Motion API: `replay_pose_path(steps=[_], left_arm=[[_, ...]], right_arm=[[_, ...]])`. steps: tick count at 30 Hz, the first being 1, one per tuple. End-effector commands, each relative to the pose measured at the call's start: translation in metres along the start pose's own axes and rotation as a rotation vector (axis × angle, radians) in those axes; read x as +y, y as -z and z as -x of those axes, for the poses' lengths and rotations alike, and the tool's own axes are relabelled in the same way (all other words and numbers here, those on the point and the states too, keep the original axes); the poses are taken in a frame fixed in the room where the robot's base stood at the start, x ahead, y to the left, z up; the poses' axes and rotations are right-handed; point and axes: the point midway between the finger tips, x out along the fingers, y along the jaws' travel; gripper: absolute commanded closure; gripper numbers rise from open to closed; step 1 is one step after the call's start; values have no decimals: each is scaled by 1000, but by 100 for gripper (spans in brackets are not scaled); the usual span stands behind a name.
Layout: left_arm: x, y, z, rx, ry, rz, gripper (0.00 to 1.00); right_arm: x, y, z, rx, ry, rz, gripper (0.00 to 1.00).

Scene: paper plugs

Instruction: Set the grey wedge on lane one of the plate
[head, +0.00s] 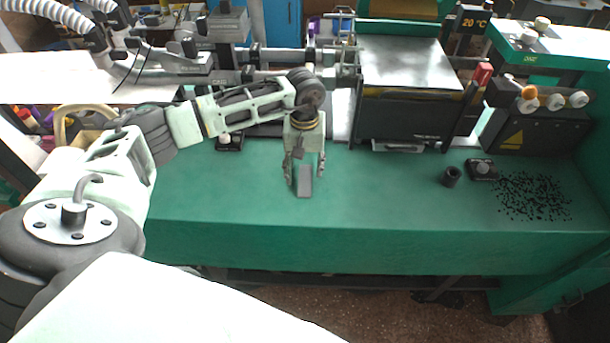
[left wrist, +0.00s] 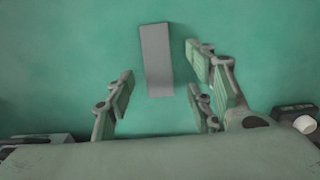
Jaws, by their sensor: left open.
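The grey wedge (head: 304,184) lies on the green bench top, near the middle of the bench in the head view. It also shows in the left wrist view (left wrist: 156,62), as a long grey block between and beyond the fingertips. My left gripper (head: 304,172) points down over the wedge with its fingers spread on either side. It is open, and in the left wrist view (left wrist: 160,82) there are gaps between the fingers and the wedge. I cannot make out a plate with marked lanes. My right gripper is not in view.
The green bench (head: 400,215) is clear around the wedge. To the right are a black ring (head: 451,176), a small dark box (head: 481,169) and scattered black granules (head: 535,196). A dark machine with a metal top (head: 405,65) stands behind. A small black device (head: 229,143) sits left.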

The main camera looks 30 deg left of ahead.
Motion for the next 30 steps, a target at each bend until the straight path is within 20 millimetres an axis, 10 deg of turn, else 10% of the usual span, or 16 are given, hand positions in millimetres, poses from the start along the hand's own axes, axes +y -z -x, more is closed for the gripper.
replay_pose_path(steps=[13,30], left_arm=[[1,0,-26,0,0,-1,51],[1,0,-26,0,0,0,99]], right_arm=[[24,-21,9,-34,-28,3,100],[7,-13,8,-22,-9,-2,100]])
